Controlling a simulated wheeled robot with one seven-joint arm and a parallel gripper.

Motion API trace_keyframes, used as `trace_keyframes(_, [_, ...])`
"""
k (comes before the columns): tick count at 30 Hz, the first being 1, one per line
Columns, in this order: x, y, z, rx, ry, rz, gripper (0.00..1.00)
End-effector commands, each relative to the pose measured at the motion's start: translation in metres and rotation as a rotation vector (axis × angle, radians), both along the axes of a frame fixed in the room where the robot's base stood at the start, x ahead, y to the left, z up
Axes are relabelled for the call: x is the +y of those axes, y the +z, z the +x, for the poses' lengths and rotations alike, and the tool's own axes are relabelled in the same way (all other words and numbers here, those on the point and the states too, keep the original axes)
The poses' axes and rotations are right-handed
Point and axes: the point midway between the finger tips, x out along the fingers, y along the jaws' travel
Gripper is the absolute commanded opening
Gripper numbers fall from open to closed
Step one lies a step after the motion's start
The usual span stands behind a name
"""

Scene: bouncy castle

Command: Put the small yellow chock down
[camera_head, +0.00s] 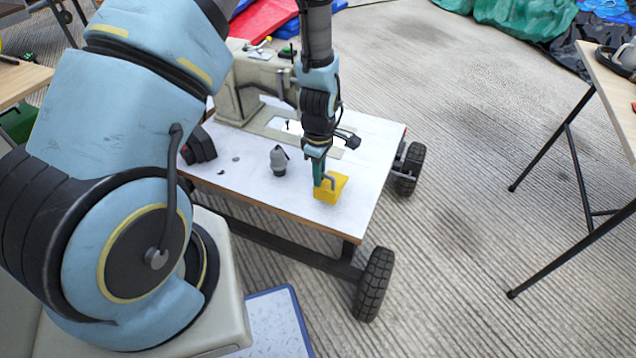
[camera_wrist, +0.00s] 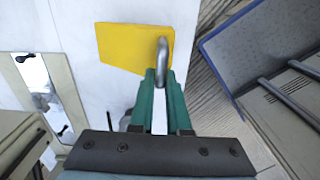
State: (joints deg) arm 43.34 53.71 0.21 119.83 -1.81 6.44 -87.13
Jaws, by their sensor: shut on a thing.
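The small yellow chock (camera_head: 330,191) is at the front right part of the white-topped cart (camera_head: 232,186), near its front edge. It also shows in the wrist view as a yellow block (camera_wrist: 125,46) with a grey metal loop at one end. My gripper (camera_head: 321,178) points down over it, its green fingers shut on the loop. In the wrist view the fingertips (camera_wrist: 160,75) meet at the loop. The chock looks on or just above the cart top; I cannot tell whether it touches.
A beige sewing machine (camera_head: 240,85) stands at the back of the cart. A grey bottle-like object (camera_head: 279,160) and a black object (camera_head: 199,147) are left of the chock. Black wheels (camera_head: 373,283) carry the cart. Another table (camera_head: 612,95) stands at the right. The cart top's right part is clear.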

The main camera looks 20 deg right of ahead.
Motion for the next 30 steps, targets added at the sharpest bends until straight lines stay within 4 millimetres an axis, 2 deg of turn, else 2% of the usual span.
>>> trace_keyframes(3, [0.001, -0.020, 0.000, 0.002, -0.002, 0.002, 0.00])
trace_keyframes(6, [0.001, -0.031, -0.001, 0.002, 0.000, 0.002, 0.00])
trace_keyframes(19, [0.000, -0.038, 0.000, 0.001, -0.001, 0.001, 0.00])
trace_keyframes(20, [0.000, -0.038, 0.000, 0.001, -0.001, 0.001, 0.17])
trace_keyframes(21, [0.000, -0.037, 0.000, 0.001, -0.001, 0.001, 0.22])
trace_keyframes(27, [0.000, -0.037, 0.000, 0.001, -0.001, 0.001, 0.44])
trace_keyframes(30, [0.000, -0.037, 0.000, 0.001, -0.002, 0.001, 0.45])
